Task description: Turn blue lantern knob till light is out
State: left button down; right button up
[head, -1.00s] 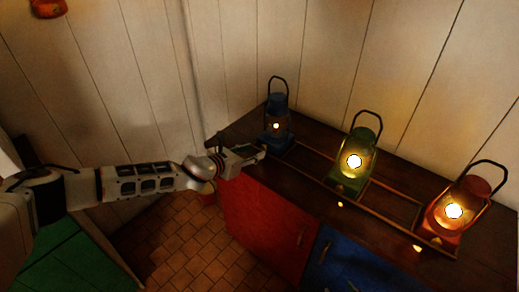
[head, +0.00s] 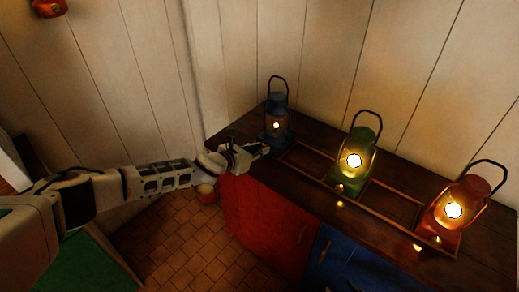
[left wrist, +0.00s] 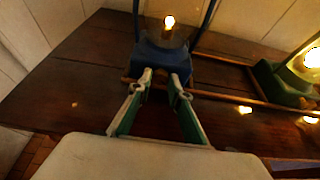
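The blue lantern (head: 277,122) stands upright at the far left end of the dark wooden counter. A small flame glows in it, dimmer than the other lanterns' flames. It also shows in the left wrist view (left wrist: 163,55), where its blue base is straight ahead. My left gripper (head: 264,148) is at the front of this base, low over the counter. In the left wrist view the two fingertips (left wrist: 161,80) are apart, close in front of the base, with a narrow gap between them. The blue lantern's knob cannot be made out there. My right gripper is not in view.
A green lantern (head: 355,165) and a red lantern (head: 462,210) stand lit to the right. A low wooden rail frame (head: 390,202) runs along the counter (head: 490,255). White plank walls stand close behind.

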jog(key=shift+a, duration=0.1)
pick_arm(q)
jog(key=shift+w+a+f+n+g+h+b, duration=0.1)
jog(key=shift+n+g+h+b, duration=0.25)
jog(key=shift+n, duration=0.45)
jog(key=shift+n+h+b, duration=0.35)
jog(key=shift+n, duration=0.15)
jog(key=shift+n+g+h+b, duration=0.25)
jog(key=shift+n+h+b, duration=0.05)
jog(key=shift+n+b, duration=0.15)
jog(key=shift+a+n+b, duration=0.1)
jog(key=shift+n+b, duration=0.25)
jog(key=shift+h, duration=0.4)
jog(key=shift+n+b, duration=0.3)
pick_arm(e)
jog(key=shift+w+a+f+y, duration=0.2)
jog(key=shift+w+a, duration=0.1)
jog(key=shift+a, duration=0.25)
jog(key=shift+w+a+f+y, duration=0.2)
jog(key=shift+w+a, duration=0.1)
jog(key=shift+a, duration=0.2)
pick_arm(q)
jog(key=shift+w, duration=0.1)
